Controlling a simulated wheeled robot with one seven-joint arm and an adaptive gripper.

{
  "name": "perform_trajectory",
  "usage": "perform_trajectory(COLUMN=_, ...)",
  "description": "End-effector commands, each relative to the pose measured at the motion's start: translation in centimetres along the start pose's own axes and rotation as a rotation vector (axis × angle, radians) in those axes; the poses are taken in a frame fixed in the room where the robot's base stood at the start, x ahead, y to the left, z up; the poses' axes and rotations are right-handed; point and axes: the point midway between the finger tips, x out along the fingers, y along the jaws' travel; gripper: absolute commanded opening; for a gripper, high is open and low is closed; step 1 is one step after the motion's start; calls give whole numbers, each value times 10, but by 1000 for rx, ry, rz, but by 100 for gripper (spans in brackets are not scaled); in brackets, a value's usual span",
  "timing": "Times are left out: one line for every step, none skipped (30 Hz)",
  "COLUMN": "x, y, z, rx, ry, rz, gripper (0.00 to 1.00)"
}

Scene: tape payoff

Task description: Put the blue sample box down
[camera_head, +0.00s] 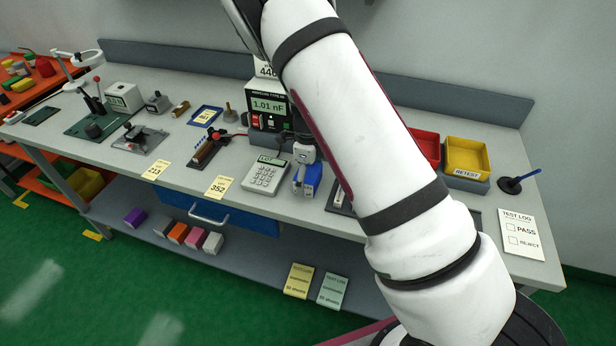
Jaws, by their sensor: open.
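The blue sample box (313,177) is on the grey bench top, just right of the white calculator-like keypad. My gripper (303,182) is at the box, with a grey finger along its near left side. The jaws are open. The other finger is mostly hidden, and I cannot tell whether either finger touches the box. The box's far side and lower edge are partly covered by the gripper, and my white arm comes down close on its right.
The keypad (265,174) stands close on the left. A meter reading 1.01 nF (267,106) stands behind. Red (428,146) and yellow (466,157) bins are at the right, with a test log card (520,234) nearer. Small coloured boxes lie on the lower shelf (255,255).

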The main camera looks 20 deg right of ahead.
Motion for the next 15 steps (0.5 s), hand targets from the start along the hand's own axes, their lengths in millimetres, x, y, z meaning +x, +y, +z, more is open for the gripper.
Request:
perform_trajectory(x=-7, y=-1, z=1, rx=-1, ry=-2, rz=-3, gripper=95)
perform_trajectory(x=-11, y=-1, z=1, rx=-1, ry=-3, rz=-4, gripper=95)
perform_trajectory(x=-18, y=-1, z=2, rx=-1, ry=-4, rz=-4, gripper=95)
perform_trajectory(x=-23, y=-1, z=2, rx=-2, ry=-3, rz=-3, gripper=95)
perform_trajectory(x=-30, y=-1, z=2, rx=-1, ry=-4, rz=-3, gripper=95)
perform_trajectory(x=-38, y=-1, z=2, rx=0, ry=-4, rz=-5, gripper=95)
perform_trajectory(x=-45, y=-1, z=2, rx=-1, ry=-4, rz=-4, gripper=95)
perform_trajectory(x=-51, y=-1, z=2, rx=-2, ry=-4, rz=-5, gripper=95)
perform_trajectory(x=-60, y=-1, z=2, rx=-1, ry=-4, rz=-4, gripper=95)
perform_trajectory(x=-66, y=-1, z=2, rx=-1, ry=-5, rz=-4, gripper=95)
perform_trajectory(x=-72, y=-1, z=2, rx=-2, ry=-4, rz=-4, gripper=95)
perform_trajectory(x=-80, y=-1, z=2, rx=-2, ry=-4, rz=-3, gripper=95)
perform_trajectory(x=-85, y=-1, z=2, rx=-1, ry=-4, rz=-4, gripper=95)
perform_trajectory(x=-90, y=-1, z=1, rx=-1, ry=-3, rz=-4, gripper=95)
perform_trajectory(x=-96, y=0, z=1, rx=-1, ry=-3, rz=-3, gripper=95)
